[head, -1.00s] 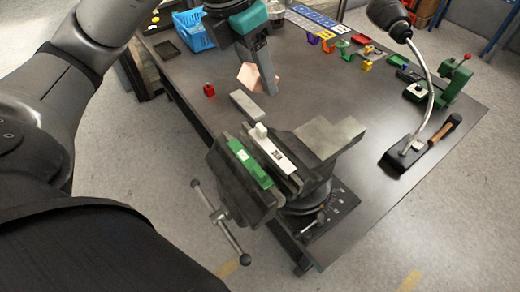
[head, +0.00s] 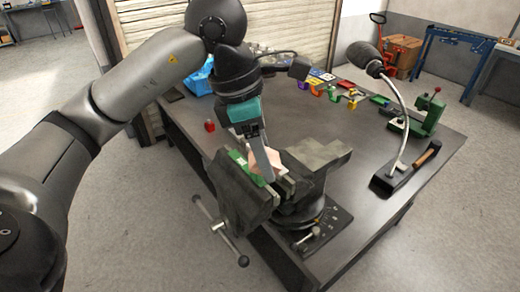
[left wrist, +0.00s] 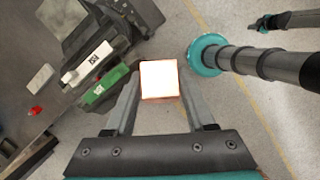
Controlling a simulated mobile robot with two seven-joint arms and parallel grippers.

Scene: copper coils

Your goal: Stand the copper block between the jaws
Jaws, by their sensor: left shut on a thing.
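The pinkish copper block (head: 258,163) is in my left gripper (head: 264,168), in front of the vise in the head view. My left gripper (left wrist: 161,98) is shut on the block, which shows as a bright, washed-out square (left wrist: 159,77) between the fingers in the left wrist view. The bench vise (head: 238,190) has a green jaw pad (left wrist: 101,86) and a white pad (left wrist: 88,64), with a gap between them. In the left wrist view the block appears to the right of the pads. Its underside and exact height over the jaws are hidden.
A red piece (head: 210,126) lies on the bench (head: 290,115) left of the vise. A blue basket (head: 199,80) and small coloured parts sit at the back.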

